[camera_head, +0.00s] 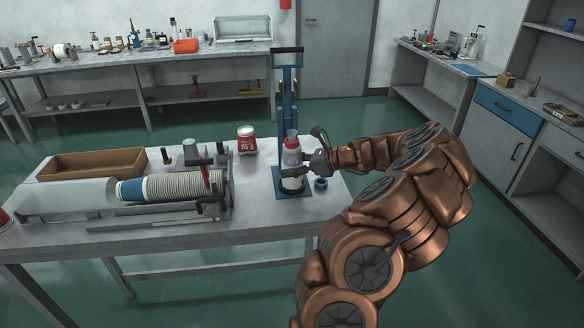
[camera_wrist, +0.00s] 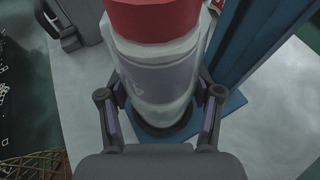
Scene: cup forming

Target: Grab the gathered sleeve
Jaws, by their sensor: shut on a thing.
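The gathered sleeve appears as a pale, greyish wrap (camera_wrist: 158,82) around an upright form in the wrist view; in the head view it is the whitish piece (camera_head: 291,157) on the blue press (camera_head: 287,95). A red cap-like part (camera_wrist: 152,16) sits above it. My gripper (camera_head: 308,168) reaches in from the right at the sleeve's height. In the wrist view my gripper's fingers (camera_wrist: 160,112) lie on both sides of the sleeve, closed against it. A white base part (camera_head: 292,183) shows below. The fingers' far contact is partly hidden.
The press stands on a blue base plate near the table's right end. A small blue ring (camera_head: 321,184) lies to the right. A row of stacked cups (camera_head: 178,188) and a wooden tray (camera_head: 92,164) fill the table's left.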

